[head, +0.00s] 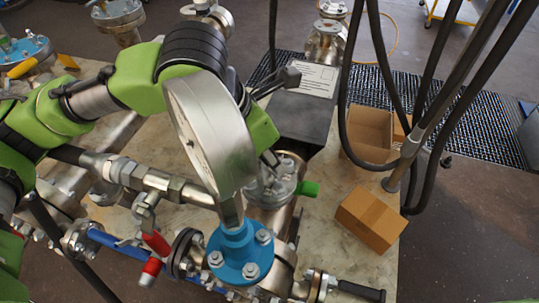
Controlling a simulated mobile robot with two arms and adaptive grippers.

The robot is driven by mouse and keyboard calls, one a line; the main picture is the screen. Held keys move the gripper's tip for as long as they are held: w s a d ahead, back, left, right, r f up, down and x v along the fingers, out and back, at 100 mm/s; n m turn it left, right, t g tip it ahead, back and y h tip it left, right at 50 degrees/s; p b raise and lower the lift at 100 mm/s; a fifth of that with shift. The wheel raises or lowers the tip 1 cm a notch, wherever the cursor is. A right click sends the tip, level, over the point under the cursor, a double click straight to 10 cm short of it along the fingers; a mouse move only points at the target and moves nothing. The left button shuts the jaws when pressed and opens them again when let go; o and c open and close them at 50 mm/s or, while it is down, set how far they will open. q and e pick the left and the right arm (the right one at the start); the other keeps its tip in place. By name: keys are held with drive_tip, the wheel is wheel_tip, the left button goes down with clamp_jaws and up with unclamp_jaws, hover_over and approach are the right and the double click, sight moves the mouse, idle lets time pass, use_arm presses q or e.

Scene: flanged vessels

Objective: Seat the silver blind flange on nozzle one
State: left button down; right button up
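My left arm comes in from the left and reaches behind a large round gauge. Part of what looks like my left gripper (278,84) shows as dark links beyond the gauge's upper right. My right gripper is not in view.
The gauge (212,130) stands on a blue bolted flange (240,255) in front. Pipes and red-handled valves (154,243) crowd the lower left. An open carton (370,135), a closed carton (371,219) and a dark labelled box (303,112) stand right. Thick cables (385,60) hang there.

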use_arm(q)
drive_tip(key=shift+r, duration=0.1)
drive_tip(key=c, duration=1.8)
unclamp_jaws()
drive_tip(key=shift+o, duration=0.2)
drive_tip(key=o, duration=0.5)
drive_tip(key=shift+s, duration=0.1)
wheel_tip(320, 180, up, 7)
drive_tip(key=p, duration=0.7)
drive_tip(key=shift+p, duration=0.4)
